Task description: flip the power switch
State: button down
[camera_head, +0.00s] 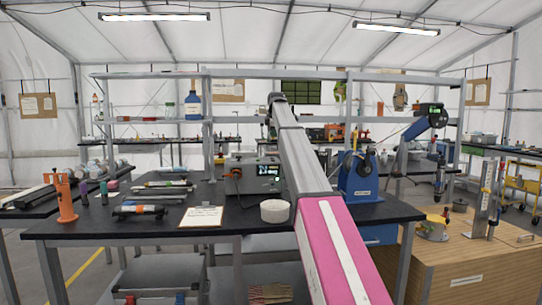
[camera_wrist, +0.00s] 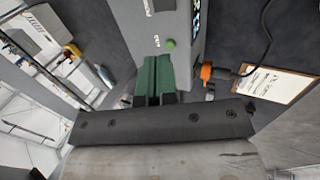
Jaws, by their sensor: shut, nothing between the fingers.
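A grey instrument box (camera_head: 262,180) with a small lit screen stands on the black bench in the head view, left of my arm. In the wrist view the box (camera_wrist: 190,22) fills the top middle, with a round green button (camera_wrist: 170,43) on its face. An orange connector (camera_wrist: 206,72) with a black cable sits beside the box. I cannot tell which part is the power switch. My gripper (camera_wrist: 153,68) has green fingers, shut and empty, pointing toward the box just below the button. Whether they touch it is unclear. In the head view my arm hides the fingers.
A clipboard (camera_head: 202,216), a white roll (camera_head: 274,211) and a blue machine (camera_head: 360,178) are on the bench (camera_head: 130,222). An orange stand (camera_head: 65,198) is at the left. A shelf frame (camera_head: 150,120) rises behind. The clipboard (camera_wrist: 275,85) also shows in the wrist view.

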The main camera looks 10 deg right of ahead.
aim_at(272, 159)
jog(key=shift+w, duration=0.15)
jog(key=x, duration=1.3)
jog(key=shift+w+f, duration=0.1)
jog(key=shift+f, duration=0.3)
jog(key=shift+w+f+g, duration=0.15)
jog(key=shift+w+g, duration=0.2)
jog(key=shift+g, duration=0.05)
jog(key=shift+f, duration=0.1)
jog(key=shift+s+f, duration=0.15)
jog(key=shift+s, duration=0.1)
